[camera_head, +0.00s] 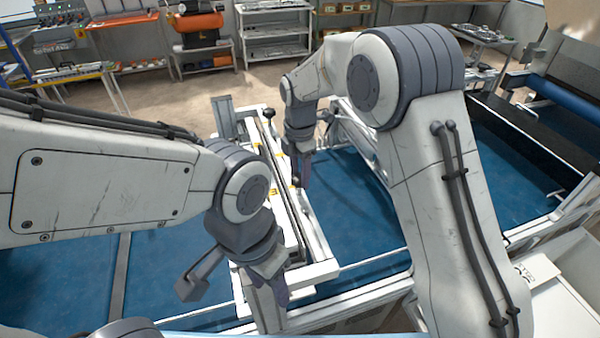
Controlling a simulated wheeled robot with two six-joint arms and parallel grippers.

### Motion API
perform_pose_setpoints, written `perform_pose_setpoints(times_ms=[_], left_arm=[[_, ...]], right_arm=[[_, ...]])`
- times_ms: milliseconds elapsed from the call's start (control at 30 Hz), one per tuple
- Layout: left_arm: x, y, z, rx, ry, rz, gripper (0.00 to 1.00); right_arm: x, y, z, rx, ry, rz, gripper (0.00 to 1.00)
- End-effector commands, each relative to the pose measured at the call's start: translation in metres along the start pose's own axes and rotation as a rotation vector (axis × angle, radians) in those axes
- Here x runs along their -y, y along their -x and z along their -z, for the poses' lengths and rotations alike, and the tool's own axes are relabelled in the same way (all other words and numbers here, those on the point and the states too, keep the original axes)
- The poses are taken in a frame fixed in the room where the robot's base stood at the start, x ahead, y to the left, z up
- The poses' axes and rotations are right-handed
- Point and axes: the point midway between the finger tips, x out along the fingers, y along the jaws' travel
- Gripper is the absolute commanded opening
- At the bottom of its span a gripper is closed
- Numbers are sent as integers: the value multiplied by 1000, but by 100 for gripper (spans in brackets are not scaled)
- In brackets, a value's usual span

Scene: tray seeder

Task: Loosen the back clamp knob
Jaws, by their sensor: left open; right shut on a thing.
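The seeder's white crossbar frame (318,268) spans the blue bed in the middle of the head view. A small dark knob (268,113) shows at its far end, and another dark round knob (326,115) shows at the far rail, right of my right wrist. I cannot tell which is the back clamp knob. My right gripper (302,182) points down by the right edge of the crossbar. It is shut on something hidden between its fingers. My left gripper (268,305) is open, pointing down over the near end of the crossbar, with no object visible in it.
The blue bed (360,205) lies open to the right of the crossbar. My two arms cover much of the view. A black trough (535,140) runs along the right. Metal shelves (275,35) and a workbench (85,75) stand at the back, beyond clear floor.

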Motion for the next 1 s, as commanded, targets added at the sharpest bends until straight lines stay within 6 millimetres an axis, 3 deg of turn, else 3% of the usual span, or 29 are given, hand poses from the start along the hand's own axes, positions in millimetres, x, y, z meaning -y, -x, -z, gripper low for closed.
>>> perform_pose_setpoints(times_ms=[100,133,200,600,1000], left_arm=[[0,0,0,0,0,0,50],[0,0,0,0,0,0,50],[0,0,0,0,0,0,50],[0,-4,0,0,0,0,50],[2,-25,-1,0,4,0,50]], right_arm=[[-1,2,0,2,3,-5,0],[-1,2,0,2,3,-5,63],[-1,2,0,2,3,-4,81],[-1,7,0,1,1,-3,81],[-1,79,0,2,1,-6,81]])
